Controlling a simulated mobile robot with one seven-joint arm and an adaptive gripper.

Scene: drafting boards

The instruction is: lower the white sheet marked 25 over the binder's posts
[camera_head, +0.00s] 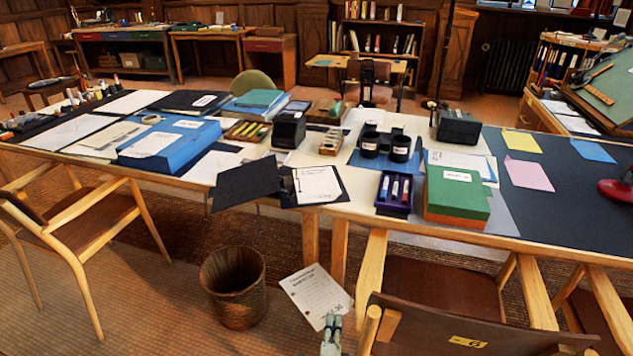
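The white sheet (314,291) hangs tilted in front of the table, with printed lines and a small number near its lower right that is too small to read surely. My gripper (333,319) is at the bottom centre, its fingertips close together over the sheet's lower right edge, and looks shut on it. The open black binder lies at the table's front edge, its cover (247,184) folded out to the left. A white page (317,185) lies on its right side. The posts are too small to make out. The sheet is below and in front of the binder in the picture.
A wicker bin (234,287) stands on the floor left of the sheet. Chairs (445,325) stand at the right and left. A purple pen tray (394,194) and a green box (457,190) are right of the binder; a black holder (289,129) is behind it.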

